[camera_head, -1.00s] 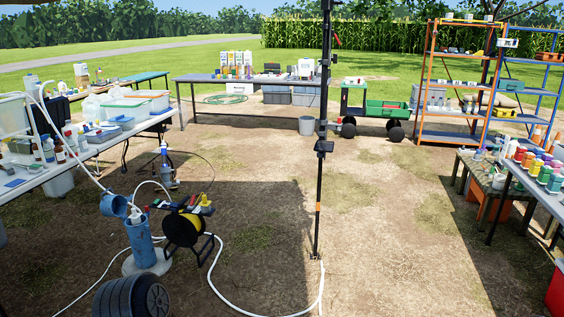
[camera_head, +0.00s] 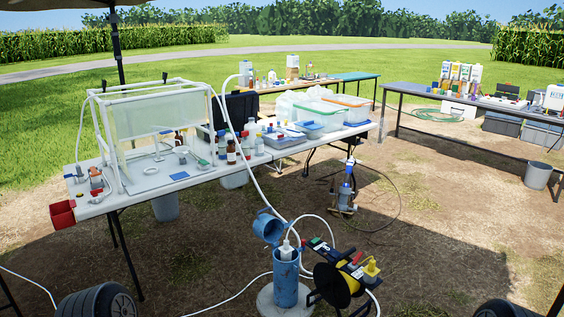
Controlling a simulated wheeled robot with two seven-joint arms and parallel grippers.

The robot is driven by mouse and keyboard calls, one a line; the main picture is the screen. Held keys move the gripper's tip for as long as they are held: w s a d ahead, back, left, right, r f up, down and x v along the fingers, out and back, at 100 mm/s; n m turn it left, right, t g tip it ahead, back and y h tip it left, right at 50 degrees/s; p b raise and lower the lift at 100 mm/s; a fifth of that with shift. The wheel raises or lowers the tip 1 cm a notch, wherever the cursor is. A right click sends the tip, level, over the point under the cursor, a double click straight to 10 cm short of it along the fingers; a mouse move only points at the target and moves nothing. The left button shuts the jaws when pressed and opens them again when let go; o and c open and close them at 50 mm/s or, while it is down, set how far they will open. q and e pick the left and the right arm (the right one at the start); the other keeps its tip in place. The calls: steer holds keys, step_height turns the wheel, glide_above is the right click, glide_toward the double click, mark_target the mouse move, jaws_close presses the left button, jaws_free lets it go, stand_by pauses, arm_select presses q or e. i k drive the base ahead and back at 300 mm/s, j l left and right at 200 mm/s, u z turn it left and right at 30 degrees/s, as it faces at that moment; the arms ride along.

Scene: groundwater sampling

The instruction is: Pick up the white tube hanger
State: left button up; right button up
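No separate white tube hanger can be picked out with certainty. A white frame (camera_head: 211,100) stands on the white table at the left, around a clear sheet-walled enclosure (camera_head: 150,112). A white tube (camera_head: 226,112) arches beside the frame's right end and runs down toward the blue well pipe (camera_head: 286,280). The pipe's blue cap (camera_head: 268,228) is tipped open, and a white fitting (camera_head: 286,250) sits in its mouth. Small tools and fittings lie on the table near the frame, too small to tell apart. Neither of my grippers is in view.
The white table (camera_head: 103,206) carries brown bottles (camera_head: 231,152) and clear bins (camera_head: 318,112); a red bin (camera_head: 63,214) is at its left end. A yellow-black cable reel (camera_head: 335,285) stands beside the pipe.

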mark_target(287, 249)
steer(key=i+j+u, duration=0.15)
steer(key=i+u, duration=0.2)
steer(key=i, duration=0.2)
steer(key=i+u, duration=0.35)
steer(key=i, duration=0.2)
steer(key=i+l+u, duration=0.3)
steer(key=i, duration=0.25)
steer(key=i+l+u, duration=0.35)
steer(key=i, duration=0.2)
steer(key=i+j+u, duration=0.15)
steer(key=i+u, duration=0.6)
steer(key=i, duration=0.25)
steer(key=z, duration=4.3)
